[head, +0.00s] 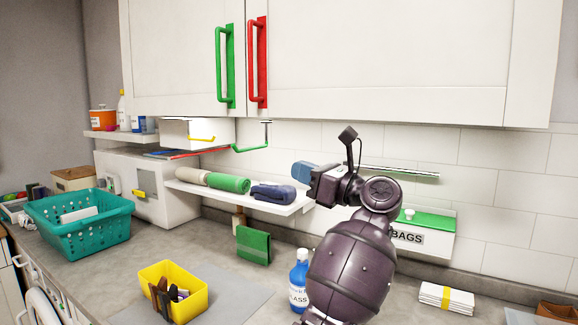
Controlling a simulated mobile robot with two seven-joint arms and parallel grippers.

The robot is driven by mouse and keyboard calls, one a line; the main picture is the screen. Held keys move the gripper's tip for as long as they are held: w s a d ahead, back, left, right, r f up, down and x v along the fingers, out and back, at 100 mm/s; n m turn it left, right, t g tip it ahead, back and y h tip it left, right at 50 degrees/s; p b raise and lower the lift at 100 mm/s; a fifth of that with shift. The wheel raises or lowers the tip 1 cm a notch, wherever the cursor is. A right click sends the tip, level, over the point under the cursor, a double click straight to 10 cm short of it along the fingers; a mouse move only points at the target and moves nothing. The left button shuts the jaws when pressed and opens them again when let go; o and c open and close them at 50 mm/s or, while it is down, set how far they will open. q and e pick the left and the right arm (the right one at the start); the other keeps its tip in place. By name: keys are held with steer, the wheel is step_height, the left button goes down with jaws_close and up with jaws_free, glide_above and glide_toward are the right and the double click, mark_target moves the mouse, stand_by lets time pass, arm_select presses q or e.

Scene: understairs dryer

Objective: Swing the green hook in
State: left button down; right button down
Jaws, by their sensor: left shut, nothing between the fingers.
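The green hook (250,149) hangs under the wall cabinet from a thin vertical rod. Its arm reaches to the left, with a small upturned end. My left gripper (296,170) is to the right of the hook and a little lower in the picture, apart from it. Its blue fingers point left and are shut with nothing between them. The wrist and forearm cover part of the wall and counter behind. My right gripper is not in view.
The wall cabinet (390,50) with green (219,65) and red (263,62) handles is overhead. A shelf (240,197) with rolled towels is below the hook. A thin rail (405,172) and a BAGS box (425,238) are at right. The counter holds a blue bottle (299,275) and yellow bin (190,305).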

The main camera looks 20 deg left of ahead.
mark_target(247, 150)
arm_select(q)
steer(key=p+x, duration=0.1)
steer(key=x, duration=1)
steer(key=shift+a+r, duration=0.1)
steer(key=shift+r, duration=0.05)
steer(key=shift+a+r, duration=0.1)
steer(key=shift+a, duration=0.4)
steer(key=shift+w+a, duration=0.1)
steer(key=shift+a, duration=0.05)
steer(key=shift+p, duration=0.3)
